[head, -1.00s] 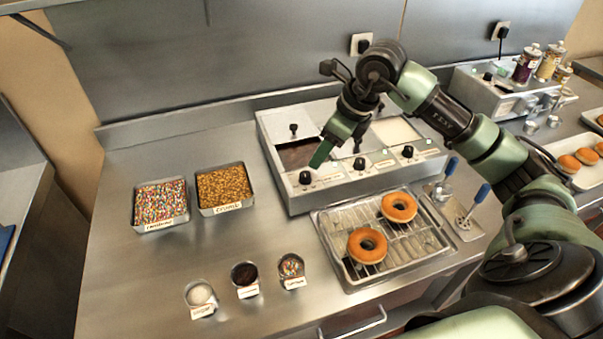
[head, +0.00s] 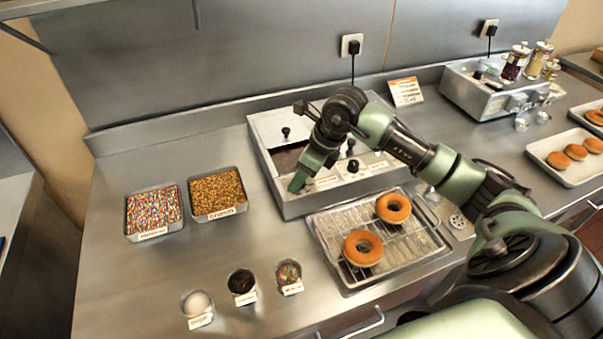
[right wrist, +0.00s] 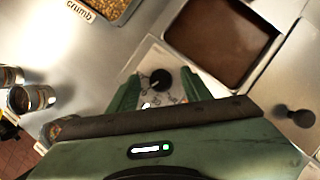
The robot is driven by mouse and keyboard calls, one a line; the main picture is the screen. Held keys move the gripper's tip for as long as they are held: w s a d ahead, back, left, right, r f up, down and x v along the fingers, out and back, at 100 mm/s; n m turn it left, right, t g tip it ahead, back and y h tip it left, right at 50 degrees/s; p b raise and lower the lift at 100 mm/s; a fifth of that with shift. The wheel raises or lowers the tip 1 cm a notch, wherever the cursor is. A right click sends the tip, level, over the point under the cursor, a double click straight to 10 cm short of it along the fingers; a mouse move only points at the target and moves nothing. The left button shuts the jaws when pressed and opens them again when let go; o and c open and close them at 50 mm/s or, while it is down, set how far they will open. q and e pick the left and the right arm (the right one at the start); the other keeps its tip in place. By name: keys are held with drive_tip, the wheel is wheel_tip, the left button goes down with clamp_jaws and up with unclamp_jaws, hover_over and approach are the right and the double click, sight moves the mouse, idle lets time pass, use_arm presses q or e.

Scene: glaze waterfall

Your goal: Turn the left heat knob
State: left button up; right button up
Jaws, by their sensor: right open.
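The left heat knob (right wrist: 160,79) is a black round knob with a light pointer on the pale front panel (right wrist: 150,58) of the warmer. In the right wrist view it sits between the two green fingers of my right gripper (right wrist: 158,92), with space on both sides. In the head view the gripper (head: 298,183) is over the left end of the warmer (head: 300,208) and hides this knob. The right gripper is open and holds nothing. Another black knob (head: 352,166) shows farther right on the panel. My left gripper is not in view.
A dark glaze well (right wrist: 222,38) and a lid knob (right wrist: 300,117) are beside the gripper. Sprinkle tray (head: 153,211) and crumb tray (head: 217,193) stand left. A rack (head: 400,250) with two doughnuts is in front. Small cups (head: 241,281) are front left.

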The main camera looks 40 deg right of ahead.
clamp_jaws()
